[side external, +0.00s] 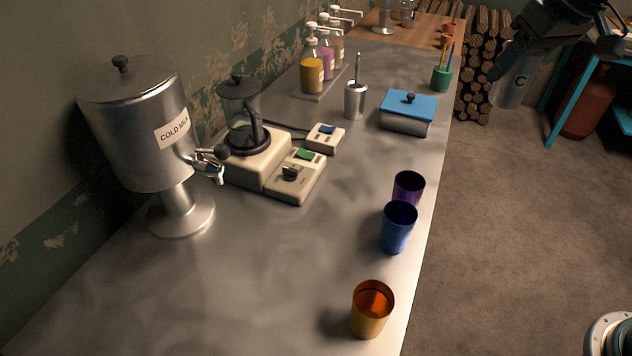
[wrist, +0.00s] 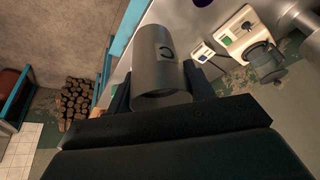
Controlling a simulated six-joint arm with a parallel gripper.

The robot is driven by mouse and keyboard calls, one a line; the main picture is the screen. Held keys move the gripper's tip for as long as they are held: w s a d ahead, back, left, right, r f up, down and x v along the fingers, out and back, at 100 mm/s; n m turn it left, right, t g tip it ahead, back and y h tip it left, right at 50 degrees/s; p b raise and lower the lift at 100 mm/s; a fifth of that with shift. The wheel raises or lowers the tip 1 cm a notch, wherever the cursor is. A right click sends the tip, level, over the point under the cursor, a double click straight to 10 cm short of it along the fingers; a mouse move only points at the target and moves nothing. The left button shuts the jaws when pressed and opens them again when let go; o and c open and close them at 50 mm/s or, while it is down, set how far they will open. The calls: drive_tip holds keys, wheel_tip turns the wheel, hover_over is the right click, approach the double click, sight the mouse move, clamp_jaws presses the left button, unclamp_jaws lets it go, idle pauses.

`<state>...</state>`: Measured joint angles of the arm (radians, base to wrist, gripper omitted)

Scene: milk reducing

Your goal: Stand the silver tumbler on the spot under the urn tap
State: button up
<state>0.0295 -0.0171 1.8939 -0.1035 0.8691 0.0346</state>
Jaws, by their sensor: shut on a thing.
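The silver tumbler (side external: 512,88), marked with a dark C, is in my gripper (side external: 497,72) at the upper right of the side view, tilted a little. In the picture it shows against the floor, right of the counter edge. In the wrist view the tumbler (wrist: 158,50) sits between both fingers (wrist: 158,88), which are shut on it. The steel urn (side external: 130,130), labelled COLD MILK, stands on a pedestal at the left of the counter. Its tap (side external: 210,168) points toward the counter's open side. The counter below the tap looks bare; I see no marking there.
A blender (side external: 245,135) with switch boxes (side external: 298,175) stands close behind the tap. Purple (side external: 409,186), blue (side external: 397,228) and orange (side external: 371,312) cups line the counter's right edge. A blue-lidded box (side external: 408,112) and a steel utensil holder (side external: 355,100) stand farther back. The front-middle counter is clear.

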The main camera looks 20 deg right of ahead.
drive_tip(key=w+a+n+g+y, duration=0.15)
drive_tip(key=a+n, duration=0.45)
drive_tip(key=a, duration=1.9)
drive_tip(key=shift+t+y, duration=0.25)
drive_tip(key=shift+y, duration=0.1)
drive_tip(key=shift+s+a+f, duration=0.1)
drive_tip(key=shift+s+f, duration=0.05)
drive_tip(key=shift+f, duration=6.2)
drive_tip(key=shift+s+a+f, duration=0.1)
drive_tip(key=shift+f, duration=6.2)
drive_tip(key=shift+f, duration=0.15)
drive_tip(key=o, duration=1)
